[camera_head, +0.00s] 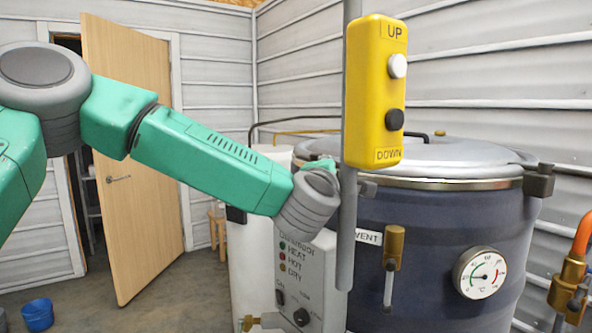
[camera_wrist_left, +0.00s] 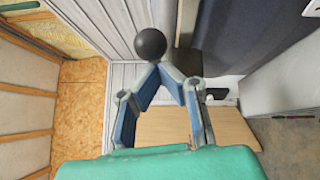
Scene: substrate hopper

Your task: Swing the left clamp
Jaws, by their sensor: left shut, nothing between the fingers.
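The hopper (camera_head: 425,250) is a dark blue drum with a domed grey lid (camera_head: 465,158). A grey clamp (camera_head: 540,180) sits on its right rim. My right gripper is out of view.
The yellow UP/DOWN box (camera_head: 376,90) hangs on a grey pole (camera_head: 347,230) in front of the hopper. A grey control panel (camera_head: 300,275), a vent valve (camera_head: 392,262) and a dial (camera_head: 481,272) are near. A wooden door (camera_head: 135,150) and blue bucket (camera_head: 37,314) are left.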

